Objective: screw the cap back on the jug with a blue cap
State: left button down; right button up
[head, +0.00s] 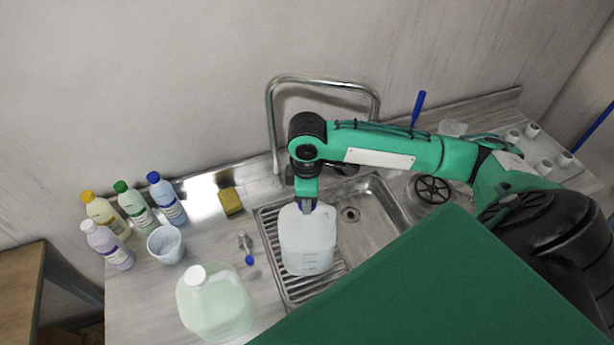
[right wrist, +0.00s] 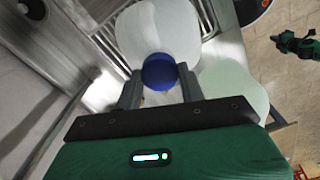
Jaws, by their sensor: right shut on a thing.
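The jug with the blue cap (head: 308,245) is a whitish translucent jug standing on the ribbed drainboard of the sink. In the right wrist view the jug (right wrist: 150,28) lies right behind the blue cap (right wrist: 160,72). My right gripper (head: 308,208) points down over the jug's neck. In the right wrist view my right gripper (right wrist: 160,82) has its two fingers on either side of the cap, shut on it. The cap is at the jug's mouth; whether it is seated on the thread is hidden. A small green and black part at the wrist view's right edge may be my left gripper (right wrist: 296,44).
A pale green jug with a white cap (head: 215,305) stands front left. Several bottles (head: 135,210), a white cup (head: 166,245), a yellow sponge (head: 230,201) and a small blue-ended item (head: 246,248) are on the left counter. The faucet (head: 272,115) arches behind the arm.

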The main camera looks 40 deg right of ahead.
jog(key=shift+s+f+m, duration=0.1)
jog(key=shift+m, duration=0.2)
jog(key=m, duration=0.3)
jog(key=o, duration=0.7)
jog(key=shift+m, duration=0.5)
jog(key=o, duration=0.4)
jog(key=shift+o, duration=0.6)
jog(key=o, duration=0.3)
jog(key=shift+r, duration=4.1)
